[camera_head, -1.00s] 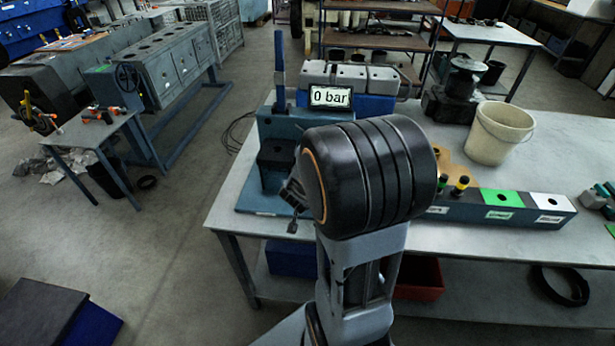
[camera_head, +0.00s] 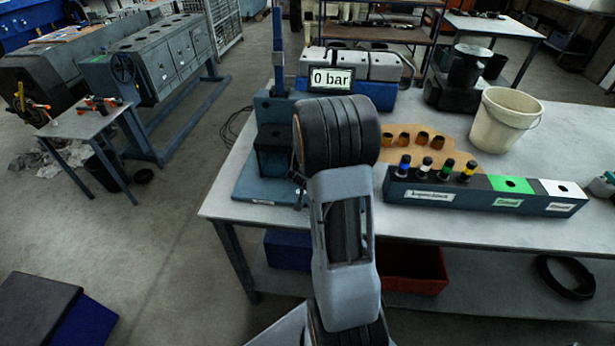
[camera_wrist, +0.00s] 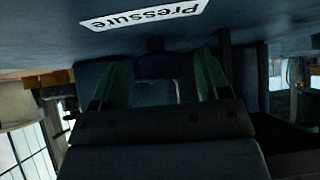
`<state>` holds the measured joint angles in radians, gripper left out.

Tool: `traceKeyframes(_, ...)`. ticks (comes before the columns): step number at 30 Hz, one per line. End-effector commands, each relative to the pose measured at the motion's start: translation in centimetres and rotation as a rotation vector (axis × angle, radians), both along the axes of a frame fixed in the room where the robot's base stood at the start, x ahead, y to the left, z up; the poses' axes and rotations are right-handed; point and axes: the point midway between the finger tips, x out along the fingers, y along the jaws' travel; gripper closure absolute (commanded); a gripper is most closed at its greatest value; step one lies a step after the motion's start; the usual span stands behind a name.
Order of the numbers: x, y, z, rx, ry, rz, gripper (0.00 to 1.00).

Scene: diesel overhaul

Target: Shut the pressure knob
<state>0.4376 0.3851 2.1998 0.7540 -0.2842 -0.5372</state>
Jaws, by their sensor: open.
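The blue test stand (camera_head: 274,110) stands on the workbench with a display (camera_head: 331,79) reading "0 bar". In the wrist view a white "Pressure" label (camera_wrist: 143,14) shows upside down on a blue surface. My gripper (camera_wrist: 154,82) is open, its two green fingertips spread just below the label in that picture. A dark part (camera_wrist: 160,66), perhaps the pressure knob, shows dimly between the fingertips; contact cannot be told. In the head view my arm hides the knob and most of my gripper, which is at the stand's right side.
A blue rack (camera_head: 440,196) with several coloured-top injectors stands right of my arm, before an orange holder (camera_head: 395,140). A white bucket (camera_head: 503,122) is farther right. The bench (camera_head: 440,228) is clear along its front edge.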

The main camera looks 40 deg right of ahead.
Motion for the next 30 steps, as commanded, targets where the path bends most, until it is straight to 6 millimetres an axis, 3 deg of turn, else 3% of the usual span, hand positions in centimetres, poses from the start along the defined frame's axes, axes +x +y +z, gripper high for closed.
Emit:
traceKeyframes(11,0.2,-0.18,-0.27,0.001,0.0,-0.001,0.31)
traceKeyframes(26,0.19,-0.17,-0.25,0.0,0.0,0.0,0.78)
traceKeyframes(30,0.23,-0.12,0.0,0.002,0.001,-0.011,0.79)
